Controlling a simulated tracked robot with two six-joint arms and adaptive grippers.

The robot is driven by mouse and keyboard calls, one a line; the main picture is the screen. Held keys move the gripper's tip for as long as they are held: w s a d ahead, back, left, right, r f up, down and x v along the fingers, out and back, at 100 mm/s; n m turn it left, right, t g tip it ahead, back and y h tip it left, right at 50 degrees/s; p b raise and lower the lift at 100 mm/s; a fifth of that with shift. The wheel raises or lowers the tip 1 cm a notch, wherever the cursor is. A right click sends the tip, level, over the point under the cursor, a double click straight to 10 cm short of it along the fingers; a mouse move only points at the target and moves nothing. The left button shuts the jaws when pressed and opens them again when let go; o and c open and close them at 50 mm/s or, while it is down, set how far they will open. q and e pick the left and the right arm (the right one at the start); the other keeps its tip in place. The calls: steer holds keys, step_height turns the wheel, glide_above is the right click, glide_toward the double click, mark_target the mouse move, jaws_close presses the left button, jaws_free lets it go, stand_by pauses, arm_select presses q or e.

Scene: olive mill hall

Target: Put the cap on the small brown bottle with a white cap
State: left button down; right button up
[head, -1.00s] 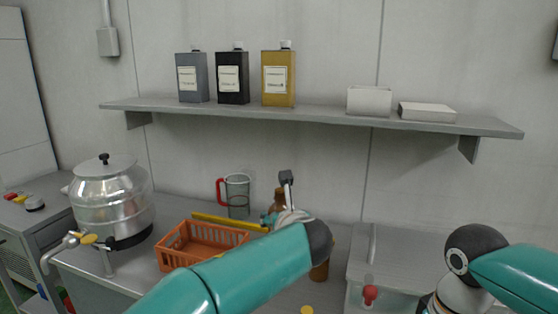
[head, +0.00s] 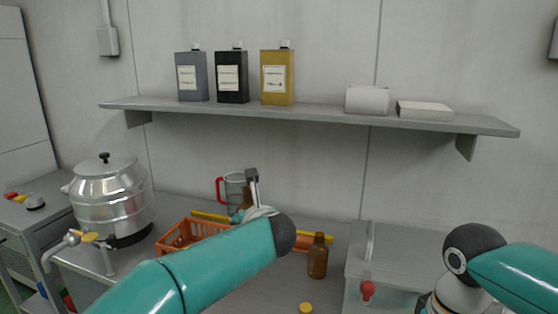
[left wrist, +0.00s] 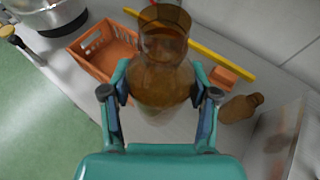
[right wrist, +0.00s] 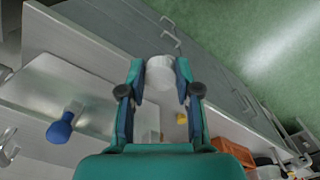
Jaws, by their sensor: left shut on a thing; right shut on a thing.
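My left gripper (left wrist: 162,92) is shut on a brown bottle (left wrist: 163,80) and holds it above the table. In the head view this bottle (head: 246,199) shows only in part, behind the left arm and in front of the glass jug. I see no cap on it. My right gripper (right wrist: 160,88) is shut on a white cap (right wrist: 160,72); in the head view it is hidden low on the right. A second brown bottle (head: 317,258) stands upright on the table and also shows in the left wrist view (left wrist: 240,107). The two grippers are well apart.
An orange crate (head: 174,242), a yellow bar (head: 316,239) and a red-handled jug (head: 233,186) are behind the left arm. A yellow cap (head: 305,308) lies near the front. A steel vessel (head: 112,205) stands left. A grey box (head: 400,240) stands right. A shelf (head: 310,112) is above.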

arm_select(q)
steer(key=s+a+f+n+y, duration=0.15)
steer(key=a+f, duration=0.25)
steer(key=a, duration=0.6)
steer(key=s+a+f+m+h, duration=0.1)
steer(key=s+a+f, duration=0.2)
steer(key=a, duration=0.7)
arm_select(e)
steer(key=shift+r, duration=0.1)
arm_select(q)
steer(key=s+d+f+m+h, duration=0.4)
steer(key=s+d+f, duration=0.3)
steer(key=s+f, duration=0.2)
steer(key=shift+s+f+t, duration=0.25)
steer(key=shift+f+t, duration=0.15)
steer(key=shift+f, duration=0.25)
steer(key=shift+h, duration=0.25)
steer(key=s+d, duration=0.2)
steer(key=d, duration=0.8)
steer(key=s+d, duration=0.1)
steer(key=d, duration=0.8)
steer(key=shift+s+d, duration=0.35)
steer(key=shift+s, duration=0.05)
